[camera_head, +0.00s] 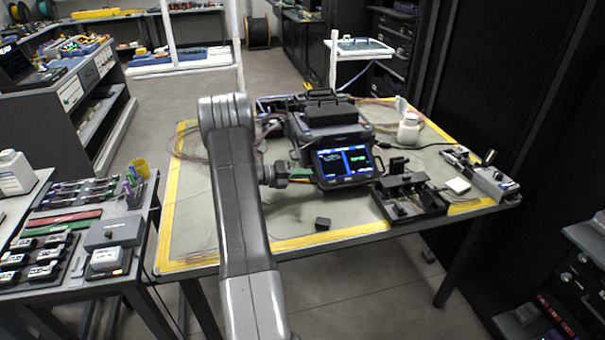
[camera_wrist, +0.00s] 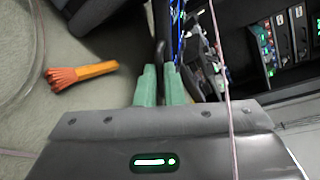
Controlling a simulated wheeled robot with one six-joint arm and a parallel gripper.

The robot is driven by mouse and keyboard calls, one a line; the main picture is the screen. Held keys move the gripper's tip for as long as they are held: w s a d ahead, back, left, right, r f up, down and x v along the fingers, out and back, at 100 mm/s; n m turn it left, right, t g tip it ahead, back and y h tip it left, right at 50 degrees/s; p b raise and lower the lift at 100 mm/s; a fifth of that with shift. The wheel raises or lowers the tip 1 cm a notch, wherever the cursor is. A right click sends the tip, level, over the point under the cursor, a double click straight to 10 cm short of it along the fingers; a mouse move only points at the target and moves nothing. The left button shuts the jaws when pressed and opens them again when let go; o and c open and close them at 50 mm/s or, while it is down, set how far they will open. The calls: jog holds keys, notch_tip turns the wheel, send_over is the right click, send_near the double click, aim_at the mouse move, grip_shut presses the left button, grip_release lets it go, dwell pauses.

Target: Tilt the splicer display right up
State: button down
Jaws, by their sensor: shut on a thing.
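The fusion splicer (camera_head: 318,128) is a dark box with a carry handle on the work table. Its display (camera_head: 345,163) is lit blue and green at the front of the box and leans back at an angle. My gripper (camera_head: 308,174) is at the display's left edge. In the wrist view, my gripper's two green fingers (camera_wrist: 161,86) are close together on a thin dark edge of the display (camera_wrist: 160,38). The lit screen face shows only as a narrow strip there. The exact contact is partly hidden between the fingers.
An orange brush-like tool (camera_wrist: 85,73) lies on the mat beside my gripper. A black tray-like fixture (camera_head: 410,197) stands right of the display, with a white bottle (camera_head: 409,128) behind. A small black block (camera_head: 322,223) lies in front. The table's front left (camera_head: 225,215) is mostly clear.

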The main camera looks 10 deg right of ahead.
jog(key=r+p, duration=0.1)
jog(key=r+n+p, duration=0.1)
jog(key=p, duration=0.1)
jog(key=shift+s+r+n+g, duration=0.1)
jog(key=shift+s+n+g, duration=0.2)
jog(key=shift+s+r+n+p, duration=0.15)
jog(key=shift+r+n+p, duration=0.15)
jog(key=shift+n+p, duration=0.5)
jog(key=c, duration=1.5)
grip_release()
jog(key=shift+c, duration=0.2)
jog(key=shift+a, duration=0.55)
jog(key=b+v, duration=0.2)
jog(key=v, duration=1)
jog(key=shift+a+r, duration=0.25)
jog(key=shift+a, duration=0.1)
